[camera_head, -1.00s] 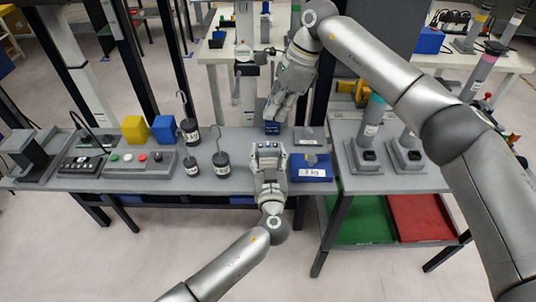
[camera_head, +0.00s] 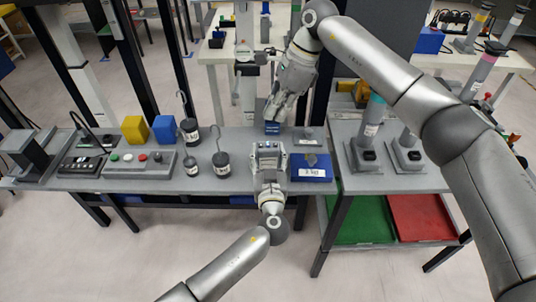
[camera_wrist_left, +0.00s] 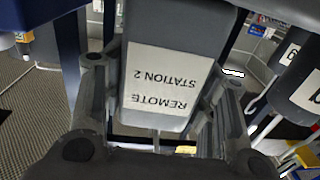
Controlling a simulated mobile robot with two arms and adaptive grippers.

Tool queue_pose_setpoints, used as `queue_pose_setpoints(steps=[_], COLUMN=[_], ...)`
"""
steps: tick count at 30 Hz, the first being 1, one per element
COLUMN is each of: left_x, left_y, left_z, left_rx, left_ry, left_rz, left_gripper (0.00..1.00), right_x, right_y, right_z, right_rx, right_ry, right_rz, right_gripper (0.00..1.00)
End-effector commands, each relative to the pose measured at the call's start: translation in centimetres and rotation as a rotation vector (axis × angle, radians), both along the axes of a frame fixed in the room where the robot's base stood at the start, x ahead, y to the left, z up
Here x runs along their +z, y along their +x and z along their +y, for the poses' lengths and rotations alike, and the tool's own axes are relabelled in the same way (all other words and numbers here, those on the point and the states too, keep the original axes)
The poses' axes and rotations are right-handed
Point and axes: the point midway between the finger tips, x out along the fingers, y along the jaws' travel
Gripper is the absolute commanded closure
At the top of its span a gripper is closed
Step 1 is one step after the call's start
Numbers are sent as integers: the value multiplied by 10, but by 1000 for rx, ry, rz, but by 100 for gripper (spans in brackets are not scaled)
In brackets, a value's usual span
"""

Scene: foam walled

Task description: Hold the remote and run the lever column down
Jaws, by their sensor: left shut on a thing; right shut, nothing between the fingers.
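The remote is a grey box labelled "REMOTE STATION 2" (camera_wrist_left: 165,85) in the left wrist view, where the label reads upside down. My left gripper (camera_head: 268,150) is shut on it, with a finger on each side, at the front of the bench. In the head view the remote's top (camera_head: 268,146) shows small buttons between the fingers. My right gripper (camera_head: 273,114) is shut and empty, farther back, right above or against a small blue block (camera_head: 272,128); I cannot tell if they touch. I cannot tell for certain which upright is the lever column.
Hooked weights (camera_head: 221,160), yellow (camera_head: 135,129) and blue cubes (camera_head: 164,129) and a button panel (camera_head: 140,165) stand left on the bench. A blue labelled box (camera_head: 312,170) sits right of my left gripper. Upright levers with banded tops (camera_head: 372,112) stand on the right table.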

Motion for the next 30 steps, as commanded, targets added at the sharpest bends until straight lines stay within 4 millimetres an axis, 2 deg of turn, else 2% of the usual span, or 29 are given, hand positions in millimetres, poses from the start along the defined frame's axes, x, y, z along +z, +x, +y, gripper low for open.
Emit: queue_pose_setpoints(steps=[8,15,24,30], left_x=[-1,-1,-1,0], left_y=[0,0,0,0], left_z=[0,0,0,0], left_rx=[0,0,0,0], left_ry=[0,0,0,0], left_rz=[1,1,1,1], left_gripper=[75,75,75,75], right_x=[-4,-9,8,21], right_y=[2,7,-1,-10], right_z=[2,12,35,45], right_rx=[-28,-142,-260,-292], right_ry=[-7,11,149,228], right_rz=[-42,-224,-451,-524], right_gripper=[100,100,100,100])
